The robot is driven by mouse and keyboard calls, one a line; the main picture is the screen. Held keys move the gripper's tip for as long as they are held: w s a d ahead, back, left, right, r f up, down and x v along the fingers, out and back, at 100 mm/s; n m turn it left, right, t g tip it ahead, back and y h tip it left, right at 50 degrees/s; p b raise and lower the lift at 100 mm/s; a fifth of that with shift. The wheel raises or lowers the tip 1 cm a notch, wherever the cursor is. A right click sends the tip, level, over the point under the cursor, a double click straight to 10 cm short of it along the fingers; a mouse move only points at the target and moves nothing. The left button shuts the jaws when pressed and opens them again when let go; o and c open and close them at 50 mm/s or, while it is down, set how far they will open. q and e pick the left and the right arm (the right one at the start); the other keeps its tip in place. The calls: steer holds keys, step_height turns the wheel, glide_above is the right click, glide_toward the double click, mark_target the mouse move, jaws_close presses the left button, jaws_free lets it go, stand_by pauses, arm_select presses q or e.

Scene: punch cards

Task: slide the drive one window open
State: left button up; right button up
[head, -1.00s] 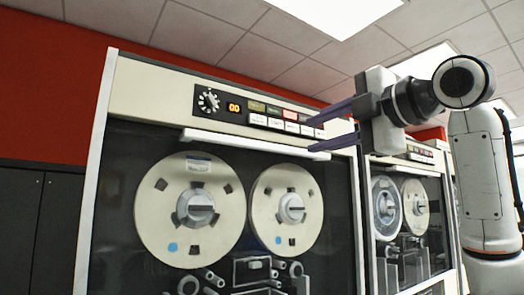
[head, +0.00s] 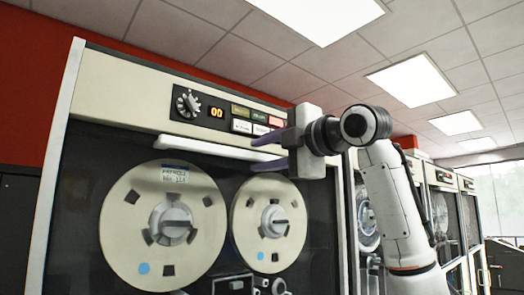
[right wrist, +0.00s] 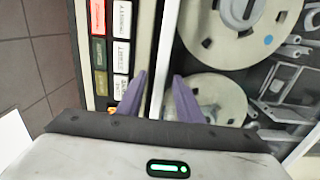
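The nearest tape drive has a dark window (head: 88,165) in front of two cream reels, and it looks shut. A white bar handle (head: 205,148) runs along the window's top edge. My right gripper (head: 255,154) is open at the bar's right end, one purple finger above it and one at or below it. In the right wrist view, the white bar (right wrist: 163,55) lies between the two spread fingers (right wrist: 160,76); I cannot tell whether either touches it. My left gripper is not in view.
Just above the bar is a control panel with a knob (head: 187,103), an orange "00" display (head: 216,112) and several coloured buttons (head: 241,110), close to the upper finger. More drives (head: 440,215) stand in a row to the right, behind my right arm.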

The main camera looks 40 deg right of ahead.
steer(key=shift+w, duration=0.2)
jaws_close()
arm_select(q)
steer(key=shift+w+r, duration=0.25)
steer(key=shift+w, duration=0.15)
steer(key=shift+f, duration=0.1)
arm_select(e)
steer(key=shift+f, duration=0.1)
